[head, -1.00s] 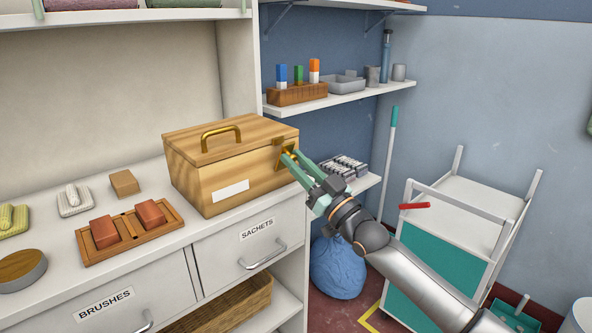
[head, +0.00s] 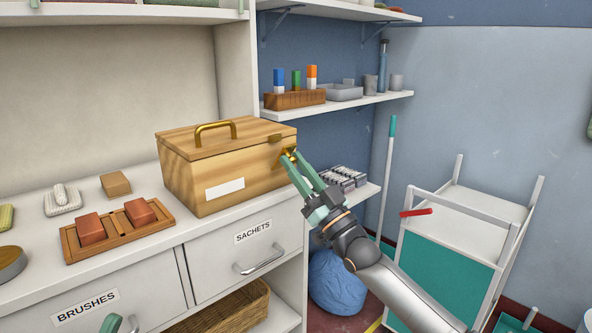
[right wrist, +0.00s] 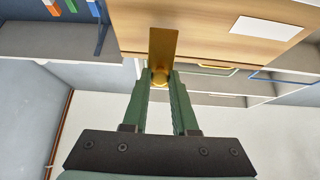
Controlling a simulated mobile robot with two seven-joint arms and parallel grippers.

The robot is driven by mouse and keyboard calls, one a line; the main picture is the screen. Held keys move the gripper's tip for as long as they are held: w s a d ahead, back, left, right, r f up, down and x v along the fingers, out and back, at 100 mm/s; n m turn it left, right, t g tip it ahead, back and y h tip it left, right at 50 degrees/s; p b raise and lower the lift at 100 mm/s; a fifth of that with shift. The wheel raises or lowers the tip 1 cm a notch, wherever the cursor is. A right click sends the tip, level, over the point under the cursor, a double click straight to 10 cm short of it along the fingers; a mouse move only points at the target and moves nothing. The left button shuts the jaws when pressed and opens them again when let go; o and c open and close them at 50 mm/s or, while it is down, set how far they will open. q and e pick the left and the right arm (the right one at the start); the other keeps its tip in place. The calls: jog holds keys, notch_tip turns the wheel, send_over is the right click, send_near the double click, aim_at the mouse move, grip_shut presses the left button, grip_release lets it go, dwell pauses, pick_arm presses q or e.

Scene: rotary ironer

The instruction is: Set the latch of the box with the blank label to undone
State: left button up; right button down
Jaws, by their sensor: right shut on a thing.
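The wooden box (head: 235,160) with a blank white label (head: 224,188) stands on the counter, lid down, with a brass handle on top. Its brass latch (head: 288,154) is at the right end. My right gripper (head: 290,161) is at the latch, fingers pointing up and left. In the right wrist view its fingers (right wrist: 160,78) are shut on the latch's small knob, below a brass plate (right wrist: 163,48). The fingers partly hide the latch in the head view. A green tip of my left gripper (head: 112,323) shows at the bottom edge; its jaws are cut off.
A tray with two red-brown blocks (head: 118,228) and a brush (head: 62,199) lie left of the box. Drawers marked BRUSHES and SACHETS (head: 250,245) are below. Shelves (head: 340,102) and a white-and-teal cart (head: 455,240) stand to the right.

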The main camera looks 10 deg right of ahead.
jog(key=shift+f, duration=0.1)
dwell(0.4)
jog(key=c, duration=0.7)
grip_release()
jog(key=shift+c, duration=0.2)
jog(key=shift+s, duration=0.1)
jog(key=p+v, duration=0.1)
jog(key=v, duration=1.1)
jog(key=shift+f+p, duration=0.2)
jog(key=shift+p, duration=0.2)
jog(key=shift+c, duration=0.4)
